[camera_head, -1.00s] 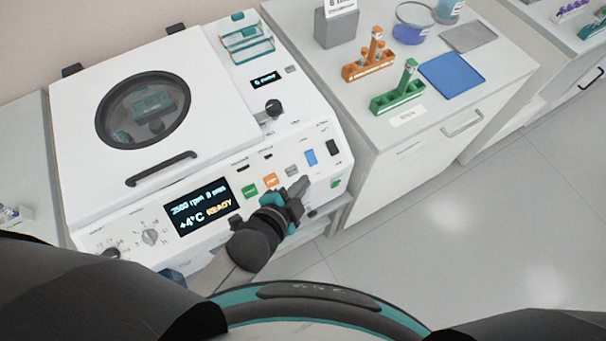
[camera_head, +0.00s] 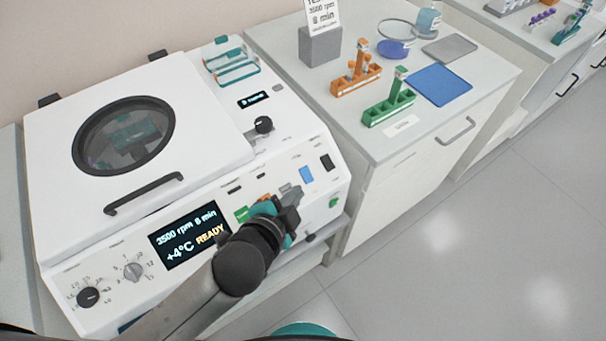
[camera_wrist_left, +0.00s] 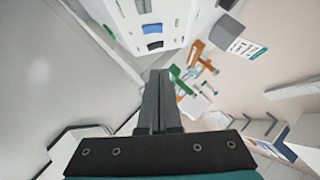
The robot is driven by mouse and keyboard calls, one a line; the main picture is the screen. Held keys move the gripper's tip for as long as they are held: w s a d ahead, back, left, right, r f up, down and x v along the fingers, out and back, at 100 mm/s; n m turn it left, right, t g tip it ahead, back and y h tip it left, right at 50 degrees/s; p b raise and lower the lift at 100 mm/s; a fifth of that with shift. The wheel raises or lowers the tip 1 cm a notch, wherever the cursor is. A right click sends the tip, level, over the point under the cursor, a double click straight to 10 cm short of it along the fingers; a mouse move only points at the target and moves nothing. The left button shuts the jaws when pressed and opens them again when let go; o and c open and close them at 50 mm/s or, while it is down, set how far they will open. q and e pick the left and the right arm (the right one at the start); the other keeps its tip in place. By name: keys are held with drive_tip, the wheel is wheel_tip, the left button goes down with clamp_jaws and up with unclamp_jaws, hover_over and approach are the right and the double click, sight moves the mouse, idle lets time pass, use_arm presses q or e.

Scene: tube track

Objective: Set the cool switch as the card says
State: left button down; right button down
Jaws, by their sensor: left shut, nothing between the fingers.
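The white centrifuge (camera_head: 200,190) has a front panel with a blue rocker switch (camera_head: 306,174) and a black rocker switch (camera_head: 327,162). Their labels are too small to read, so I cannot tell which is the cool switch. Both also show in the left wrist view, the blue one (camera_wrist_left: 152,28) above the black one (camera_wrist_left: 155,45). The card (camera_head: 323,14) reads "3500 rpm 8 min"; its top is cut off. My left gripper (camera_head: 290,191) is shut and empty, in front of the panel just below the blue switch, partly covering nearby buttons. My right gripper is out of view.
Dials (camera_head: 134,271) are at the panel's left. An orange rack (camera_head: 356,80), a green rack (camera_head: 388,109) and a blue mat (camera_head: 439,85) lie on the right counter. Open floor lies in front.

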use_arm(q)
drive_tip(key=b, duration=0.2)
approach(309, 169)
drive_tip(key=w+d, duration=0.2)
drive_tip(key=d, duration=0.1)
drive_tip(key=shift+w+d+f, duration=0.1)
drive_tip(key=shift+w+d, duration=0.1)
drive_tip(key=shift+w, duration=0.2)
drive_tip(key=shift+w+a+f, duration=0.25)
drive_tip(key=shift+w+f, duration=0.05)
drive_tip(key=shift+f, duration=0.15)
drive_tip(key=shift+w+a+f, duration=0.25)
drive_tip(key=shift+a+f, duration=0.05)
drive_tip(key=shift+f, duration=0.15)
drive_tip(key=shift+w+a+f+b, duration=0.3)
drive_tip(key=shift+w+f+b, duration=0.05)
drive_tip(key=shift+w+f, duration=0.1)
